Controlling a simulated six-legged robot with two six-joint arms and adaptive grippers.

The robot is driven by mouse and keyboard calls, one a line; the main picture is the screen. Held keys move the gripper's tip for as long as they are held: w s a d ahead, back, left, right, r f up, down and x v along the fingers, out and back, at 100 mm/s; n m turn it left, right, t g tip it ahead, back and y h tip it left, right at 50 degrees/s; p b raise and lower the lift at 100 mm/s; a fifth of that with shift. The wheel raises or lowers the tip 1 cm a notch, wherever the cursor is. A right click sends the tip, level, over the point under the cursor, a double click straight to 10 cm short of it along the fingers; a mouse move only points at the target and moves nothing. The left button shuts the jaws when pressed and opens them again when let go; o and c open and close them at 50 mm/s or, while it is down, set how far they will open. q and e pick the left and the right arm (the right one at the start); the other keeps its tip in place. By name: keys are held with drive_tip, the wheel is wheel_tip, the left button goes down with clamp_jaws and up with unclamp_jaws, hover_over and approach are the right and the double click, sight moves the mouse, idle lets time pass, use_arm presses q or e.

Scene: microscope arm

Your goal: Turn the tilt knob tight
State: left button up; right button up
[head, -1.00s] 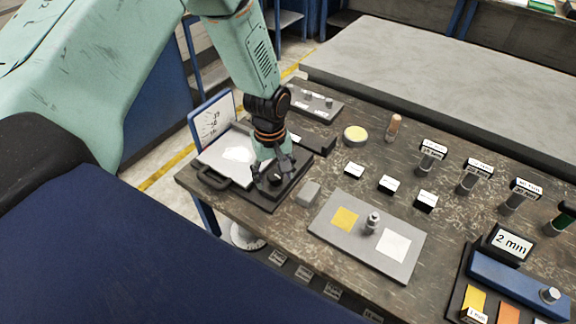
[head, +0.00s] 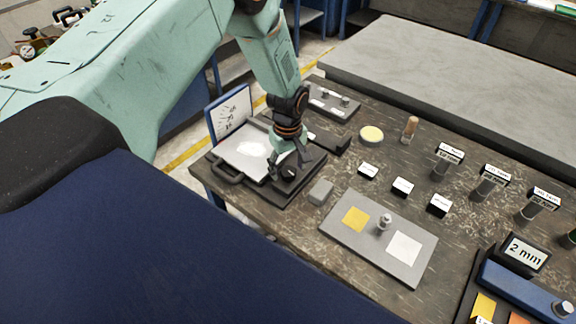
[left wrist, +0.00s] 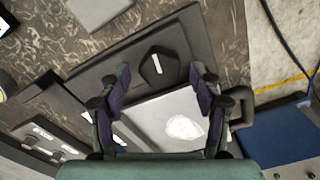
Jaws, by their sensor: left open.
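The tilt knob, a black knob (left wrist: 157,67) with a white line on its top, sits on a dark base plate (left wrist: 187,42) in the left wrist view. In the head view the knob (head: 289,173) shows at the foot of my left gripper (head: 290,168). In the left wrist view my left gripper (left wrist: 160,82) is open, its two fingers apart to the left and right of the knob. I cannot tell whether the fingers touch it. My right gripper is not in view.
A light plate (head: 246,151) with a white patch and a dark handle adjoins the base. An upright dial board (head: 230,113) stands behind it. A grey block (head: 320,191) and a grey tray (head: 335,235) with coloured squares lie nearby. Several labelled posts stand to the right.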

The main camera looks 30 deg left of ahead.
use_arm(q)
drive_tip(key=shift+d, duration=0.15)
drive_tip(key=shift+a+f, duration=0.1)
drive_tip(key=shift+a, duration=0.25)
drive_tip(key=shift+c, duration=1.4)
drive_tip(key=shift+d, duration=0.25)
drive_tip(key=c, duration=0.5)
drive_tip(key=shift+a, duration=0.1)
drive_tip(key=c, duration=0.4)
drive_tip(key=shift+o, duration=0.2)
